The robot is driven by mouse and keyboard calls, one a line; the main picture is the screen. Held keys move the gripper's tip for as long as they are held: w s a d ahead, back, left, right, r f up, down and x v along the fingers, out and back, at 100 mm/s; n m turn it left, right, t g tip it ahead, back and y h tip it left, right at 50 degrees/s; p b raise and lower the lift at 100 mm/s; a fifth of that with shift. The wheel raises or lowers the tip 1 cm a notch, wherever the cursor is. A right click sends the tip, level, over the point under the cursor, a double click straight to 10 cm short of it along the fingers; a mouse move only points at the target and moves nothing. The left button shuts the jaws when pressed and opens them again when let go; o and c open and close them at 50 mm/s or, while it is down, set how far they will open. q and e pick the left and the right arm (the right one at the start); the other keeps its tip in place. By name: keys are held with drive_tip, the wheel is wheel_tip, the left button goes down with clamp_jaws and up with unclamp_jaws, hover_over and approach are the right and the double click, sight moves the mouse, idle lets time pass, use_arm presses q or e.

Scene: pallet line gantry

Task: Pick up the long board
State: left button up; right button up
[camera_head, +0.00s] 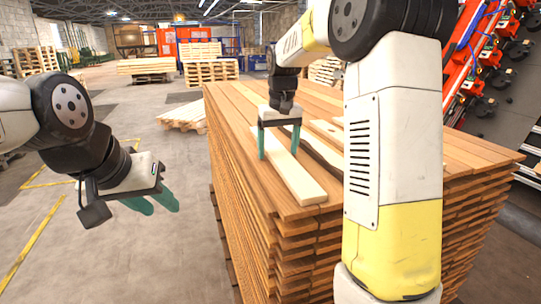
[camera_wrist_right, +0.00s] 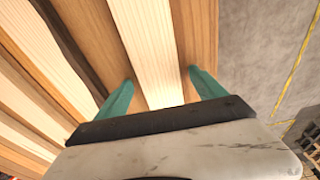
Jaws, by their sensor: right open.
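The long board (camera_head: 301,184) is pale and narrow and lies flat on top of the brown plank stack. Its near end shows in the head view; its far part passes under my right gripper (camera_head: 278,154). That gripper is open and points down, with one green finger on each side of the board. In the right wrist view the board (camera_wrist_right: 148,38) runs between the two fingertips (camera_wrist_right: 160,80), with gaps beside it. I cannot tell how high the tips are above the stack. My left gripper (camera_head: 151,204) is open and empty, off to the left above the floor.
The tall brown plank stack (camera_head: 245,175) fills the middle and right. A dark strip (camera_head: 318,153) and other pale boards lie right of the long board. An orange rack (camera_head: 478,50) stands at far right. Pallets (camera_head: 210,72) stand behind. The left floor is mostly clear.

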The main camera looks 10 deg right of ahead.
drive_tip(key=c, duration=1.7)
clamp_jaws()
drive_tip(key=shift+r, duration=0.2)
